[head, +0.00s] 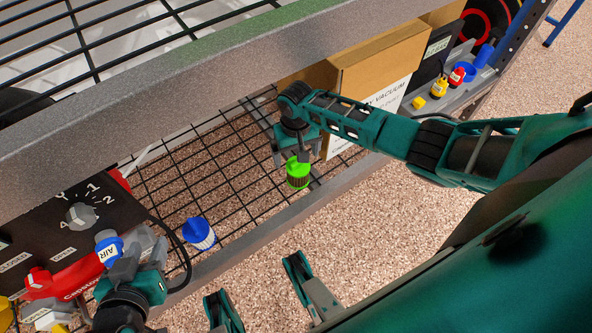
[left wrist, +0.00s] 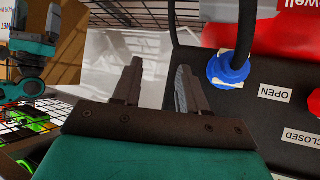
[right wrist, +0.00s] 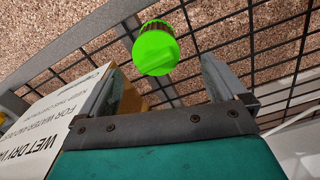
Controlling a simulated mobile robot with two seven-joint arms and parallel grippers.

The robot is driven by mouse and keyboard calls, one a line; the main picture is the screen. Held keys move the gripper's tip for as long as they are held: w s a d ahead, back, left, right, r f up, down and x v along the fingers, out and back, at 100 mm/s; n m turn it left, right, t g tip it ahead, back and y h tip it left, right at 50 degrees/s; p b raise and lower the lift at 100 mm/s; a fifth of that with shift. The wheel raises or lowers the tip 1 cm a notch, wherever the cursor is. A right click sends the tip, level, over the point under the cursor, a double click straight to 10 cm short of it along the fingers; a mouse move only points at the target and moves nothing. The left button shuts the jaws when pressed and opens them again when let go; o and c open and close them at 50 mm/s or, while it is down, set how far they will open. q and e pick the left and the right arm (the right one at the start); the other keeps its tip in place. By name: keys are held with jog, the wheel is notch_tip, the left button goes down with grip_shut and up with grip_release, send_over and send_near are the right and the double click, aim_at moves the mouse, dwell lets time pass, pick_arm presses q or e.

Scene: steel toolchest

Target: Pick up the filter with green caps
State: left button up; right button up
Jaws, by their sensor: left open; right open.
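The filter with a bright green cap (head: 297,170) and dark pleated body stands on the wire shelf in the head view. My right gripper (head: 296,152) is above it with its fingers open. In the right wrist view the green cap (right wrist: 156,54) shows between and just beyond the open fingertips (right wrist: 164,80); I cannot tell whether they touch it. The cap hides much of the body there. My left gripper (head: 138,252) is open and empty near the black control panel, away from the filter. Its spread fingers show in the left wrist view (left wrist: 160,72).
A blue-capped white filter (head: 199,233) stands on the wire shelf (head: 230,155) left of the green one. A cardboard vacuum box (head: 375,65) is close beside my right gripper. A steel beam (head: 130,110) crosses above. The black panel (head: 60,220) with knobs is at left.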

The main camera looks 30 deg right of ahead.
aim_at(299, 167)
notch_tip(299, 167, down, 3)
jog(key=shift+f+b, duration=0.15)
jog(key=shift+b, duration=0.45)
jog(key=shift+f, duration=0.4)
jog(key=f+b, duration=0.3)
jog(key=f, duration=0.1)
jog(key=shift+s+d+f, duration=0.1)
jog(key=shift+s+d, duration=0.1)
jog(key=shift+d, duration=0.1)
jog(key=shift+f+b, duration=0.35)
jog(key=shift+f, duration=0.05)
pick_arm(q)
jog(key=shift+w+d+f+h, duration=0.15)
jog(key=shift+d+f, duration=0.3)
jog(key=shift+f, duration=0.15)
jog(key=shift+w+d+f+h, duration=0.15)
jog(key=shift+d+f, duration=0.25)
jog(key=shift+f, duration=0.2)
pick_arm(e)
jog(key=c, duration=1.1)
